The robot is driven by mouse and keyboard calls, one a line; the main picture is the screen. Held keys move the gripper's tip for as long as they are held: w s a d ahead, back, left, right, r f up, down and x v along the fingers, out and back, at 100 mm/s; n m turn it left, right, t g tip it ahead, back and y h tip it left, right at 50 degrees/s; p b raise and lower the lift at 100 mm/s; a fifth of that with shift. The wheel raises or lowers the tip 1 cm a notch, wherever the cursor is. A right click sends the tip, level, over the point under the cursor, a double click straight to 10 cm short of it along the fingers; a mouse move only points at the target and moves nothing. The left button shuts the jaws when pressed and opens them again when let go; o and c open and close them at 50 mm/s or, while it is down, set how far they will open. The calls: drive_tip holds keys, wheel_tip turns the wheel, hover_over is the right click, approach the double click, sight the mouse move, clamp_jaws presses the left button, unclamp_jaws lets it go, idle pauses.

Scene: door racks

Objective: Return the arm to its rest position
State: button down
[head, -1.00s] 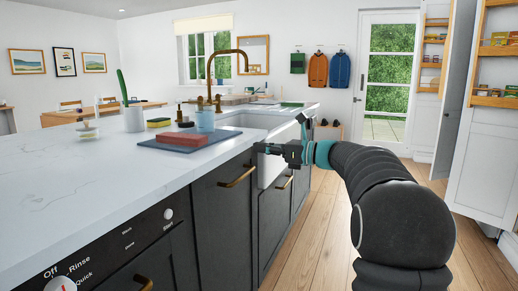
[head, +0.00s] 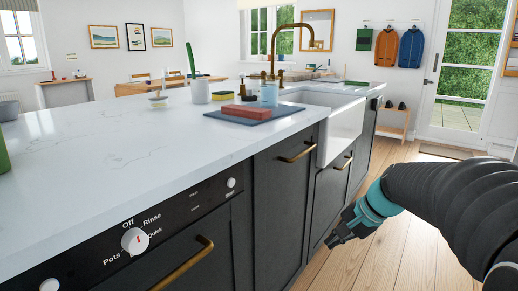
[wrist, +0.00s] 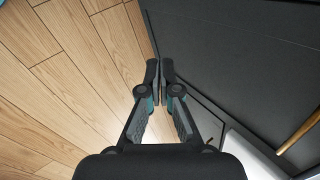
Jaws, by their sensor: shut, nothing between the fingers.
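My gripper (head: 333,238) is at the right of centre in the head view, low in front of the dark cabinet fronts and above the wood floor. Its black fingers point down and to the left. In the wrist view my gripper (wrist: 160,80) shows its two fingers together, with nothing between them. The fingertips are close to a dark cabinet panel (wrist: 235,50); I cannot tell the exact gap.
The white counter (head: 90,150) runs along the left, with a dishwasher knob (head: 135,240) and brass handles (head: 296,152) below its edge. A sink (head: 345,120) is beyond. Open wood floor (head: 405,250) lies to the right, towards the glass door (head: 470,70).

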drive_tip(key=s+a+n+t+h, duration=0.1)
drive_tip(key=s+n+h, duration=0.3)
drive_tip(key=s, duration=1.8)
drive_tip(key=shift+a+f+n+t+h, duration=0.3)
drive_tip(key=shift+a+f+n+h, duration=0.2)
drive_tip(key=shift+n, duration=2.2)
